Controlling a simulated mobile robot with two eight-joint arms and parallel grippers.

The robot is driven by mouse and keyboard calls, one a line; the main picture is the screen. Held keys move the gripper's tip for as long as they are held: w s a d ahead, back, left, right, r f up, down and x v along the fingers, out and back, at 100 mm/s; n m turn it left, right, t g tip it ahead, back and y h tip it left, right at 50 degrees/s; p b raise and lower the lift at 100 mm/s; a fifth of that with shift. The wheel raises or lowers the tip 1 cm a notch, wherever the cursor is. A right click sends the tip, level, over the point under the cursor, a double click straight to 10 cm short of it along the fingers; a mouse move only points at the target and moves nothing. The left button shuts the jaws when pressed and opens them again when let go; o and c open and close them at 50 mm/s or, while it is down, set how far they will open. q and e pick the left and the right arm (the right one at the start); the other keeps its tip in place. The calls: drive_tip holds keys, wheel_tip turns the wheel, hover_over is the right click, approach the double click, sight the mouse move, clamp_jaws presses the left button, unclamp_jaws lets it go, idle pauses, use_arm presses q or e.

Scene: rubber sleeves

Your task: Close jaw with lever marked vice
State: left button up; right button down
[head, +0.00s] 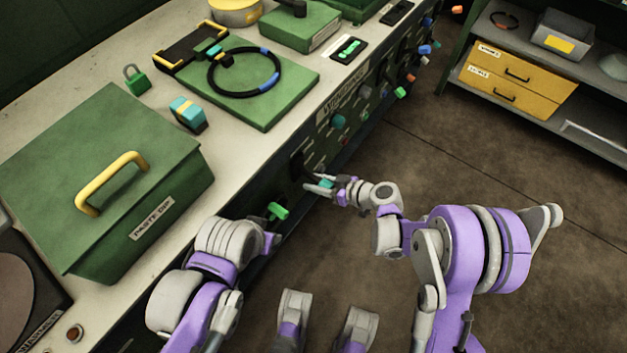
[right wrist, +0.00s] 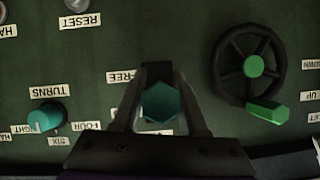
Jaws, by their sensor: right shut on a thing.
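My right gripper (head: 325,184) is at the front panel of the green bench. In the right wrist view it (right wrist: 157,95) is shut on a teal six-sided knob or lever end (right wrist: 159,103), seen end-on. The teal piece (head: 327,183) shows small between the fingers in the head view. A label by it reads "FREE"; another lies mostly behind the gripper, and I cannot read the word "vice" anywhere. No vice jaw can be made out for sure. My left arm's fingers are not visible.
Near the gripper are a black handwheel (right wrist: 247,68) with a green grip (right wrist: 268,112) and a teal knob (right wrist: 45,118) labelled "TURNS". A green box with a yellow handle (head: 110,185) stands on the bench. Open floor (head: 420,160) and a shelf (head: 590,85) lie right.

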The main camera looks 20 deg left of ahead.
sight(314, 177)
wheel_tip(314, 177, up, 2)
drive_tip(key=h+p, duration=0.1)
drive_tip(key=h, duration=0.1)
drive_tip(key=g+h+p, duration=0.1)
drive_tip(key=shift+r+h+p, duration=0.25)
drive_tip(key=shift+h+p, duration=0.05)
drive_tip(key=shift+r+g+h+p, duration=0.3)
drive_tip(key=shift+r+h+p, duration=0.1)
drive_tip(key=shift+h, duration=0.35)
drive_tip(key=shift+r+g+h+p, duration=0.3)
drive_tip(key=shift+h+p, duration=0.1)
drive_tip(key=shift+h, duration=0.35)
drive_tip(key=shift+c, duration=2.2)
unclamp_jaws()
drive_tip(key=p+v, duration=0.1)
drive_tip(key=v, duration=0.9)
drive_tip(key=shift+r, duration=0.35)
drive_tip(key=shift+d, duration=0.15)
